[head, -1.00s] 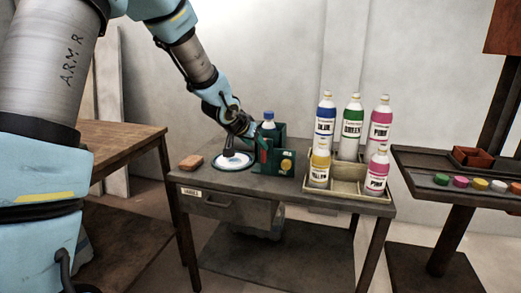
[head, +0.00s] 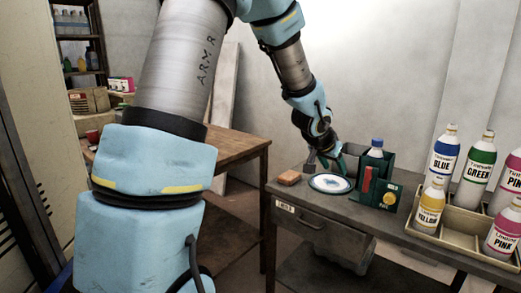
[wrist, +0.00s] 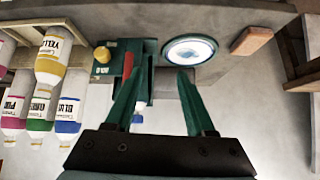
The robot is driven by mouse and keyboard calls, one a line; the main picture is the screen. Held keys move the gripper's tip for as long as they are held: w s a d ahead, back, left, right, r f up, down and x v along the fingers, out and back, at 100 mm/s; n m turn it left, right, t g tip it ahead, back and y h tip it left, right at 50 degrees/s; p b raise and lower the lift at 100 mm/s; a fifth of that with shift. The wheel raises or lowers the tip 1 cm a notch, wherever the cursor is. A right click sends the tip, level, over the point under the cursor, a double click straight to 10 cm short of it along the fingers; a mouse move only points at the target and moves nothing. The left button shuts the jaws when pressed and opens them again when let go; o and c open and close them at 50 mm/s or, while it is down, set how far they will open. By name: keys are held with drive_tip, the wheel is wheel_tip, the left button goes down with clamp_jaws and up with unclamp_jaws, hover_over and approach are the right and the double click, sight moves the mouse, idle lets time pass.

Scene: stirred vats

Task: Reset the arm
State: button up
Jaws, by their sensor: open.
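My gripper (head: 330,162) is open and empty, with green fingers. In the head view it hangs over the table, above and behind a white round dish (head: 330,184) with a bluish patch. In the wrist view the open fingers (wrist: 159,75) point toward the table, and nothing is between them. The dish (wrist: 190,51) lies just beyond the right fingertip. A dark green stand (head: 385,193) with a yellow knob and a red part is to the right of the dish. A clear bottle with a blue cap (head: 376,149) stands at it.
A tray (head: 455,225) holds labelled colour bottles, including blue (head: 442,155), green (head: 476,165) and yellow (head: 431,204). An orange-brown block (head: 289,178) lies left of the dish. A wooden table (head: 235,150) stands farther left, with shelves behind.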

drive_tip(key=s+a+r+n+y+p, duration=0.1)
drive_tip(key=a+r+n+y+p, duration=0.15)
drive_tip(key=a, duration=1.05)
drive_tip(key=s+a+n+g+y+p, duration=0.3)
drive_tip(key=s+a+n, duration=0.3)
drive_tip(key=s+a, duration=0.8)
drive_tip(key=a+g, duration=0.1)
drive_tip(key=a, duration=0.3)
drive_tip(key=shift+s+a+r+p, duration=0.25)
drive_tip(key=shift+s+r+p, duration=0.05)
drive_tip(key=shift+s+r, duration=0.1)
drive_tip(key=shift+w, duration=0.1)
